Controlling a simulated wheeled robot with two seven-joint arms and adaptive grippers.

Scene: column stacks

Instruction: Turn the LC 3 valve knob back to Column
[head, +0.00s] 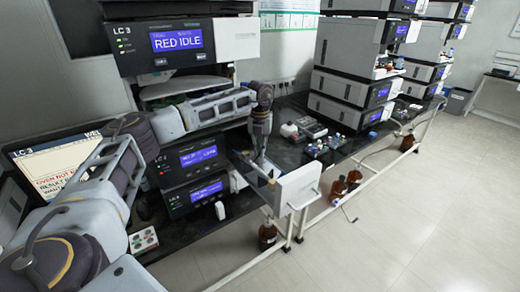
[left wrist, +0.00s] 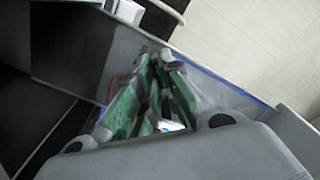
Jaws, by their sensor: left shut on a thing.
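The LC 3 stack (head: 190,158) stands at the left in the head view, with its name on the top module. A white-sided box (head: 298,190) sticks out at its front right. My left gripper (head: 268,178) points down into this box. Its fingers are closed together on a small thing at the box, which I take for the valve knob. The fingers hide most of the knob, so its pointing direction cannot be read. In the left wrist view the green-padded fingers (left wrist: 152,98) are close together, with the grey box edge beside them. My right gripper is not in view.
A monitor (head: 50,160) stands at the left behind my arm. More column stacks (head: 350,88) stand further right along the dark bench. Brown bottles (head: 340,188) stand below the bench; the floor at right is clear.

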